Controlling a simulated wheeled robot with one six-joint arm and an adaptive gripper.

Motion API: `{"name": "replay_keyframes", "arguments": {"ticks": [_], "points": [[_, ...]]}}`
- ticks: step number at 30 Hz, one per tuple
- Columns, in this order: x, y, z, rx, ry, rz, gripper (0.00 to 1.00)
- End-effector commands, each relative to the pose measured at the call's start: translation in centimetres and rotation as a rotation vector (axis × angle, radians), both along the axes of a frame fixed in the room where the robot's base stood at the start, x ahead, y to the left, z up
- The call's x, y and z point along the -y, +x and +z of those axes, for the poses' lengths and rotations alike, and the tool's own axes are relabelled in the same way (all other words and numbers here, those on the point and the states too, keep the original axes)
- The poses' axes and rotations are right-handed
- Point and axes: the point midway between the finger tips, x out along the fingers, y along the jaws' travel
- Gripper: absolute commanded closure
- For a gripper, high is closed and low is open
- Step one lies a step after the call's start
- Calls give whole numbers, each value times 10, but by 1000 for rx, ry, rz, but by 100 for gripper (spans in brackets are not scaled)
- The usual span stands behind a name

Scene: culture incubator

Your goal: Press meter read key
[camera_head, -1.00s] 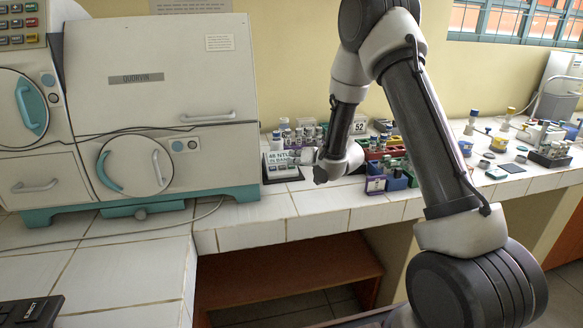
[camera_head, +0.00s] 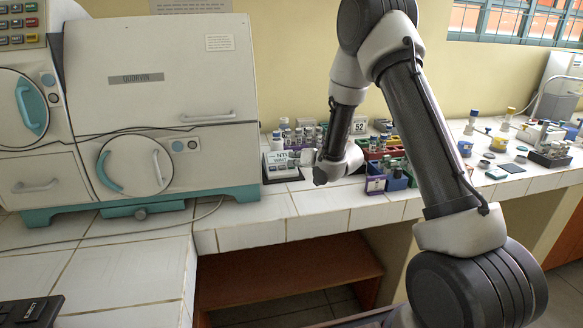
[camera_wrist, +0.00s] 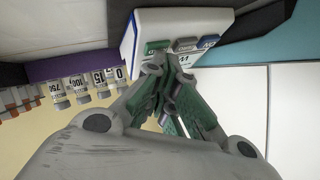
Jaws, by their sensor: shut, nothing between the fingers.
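The meter (camera_head: 281,174) is a small white device on the tiled counter, beside the big machine. In the wrist view the meter (camera_wrist: 150,24) shows a row of keys: a green key (camera_wrist: 156,46), a grey key (camera_wrist: 186,45) and a blue key (camera_wrist: 209,41). My gripper (camera_wrist: 165,64) is shut and empty, with its fingertips at the meter's face close by the green and grey keys. I cannot tell whether they touch. In the head view my gripper (camera_head: 296,160) reaches left across the meter and hides part of its display.
Several labelled vials (camera_wrist: 102,84) stand close beside the meter. Racks with blue and red parts (camera_head: 397,180) stand right of my wrist. The large white machine (camera_head: 160,90) with teal trim is to the left. The counter front (camera_head: 250,207) is clear.

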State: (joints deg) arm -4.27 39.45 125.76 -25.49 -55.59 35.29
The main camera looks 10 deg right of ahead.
Motion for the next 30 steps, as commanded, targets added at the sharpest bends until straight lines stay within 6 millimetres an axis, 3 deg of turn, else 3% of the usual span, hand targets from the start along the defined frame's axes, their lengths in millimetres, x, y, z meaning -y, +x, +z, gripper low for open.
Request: {"name": "replay_keyframes", "arguments": {"ticks": [20, 30], "points": [[0, -7, 14, 0, 0, 0, 100], [0, -21, 42, 2, 0, -1, 100]]}}
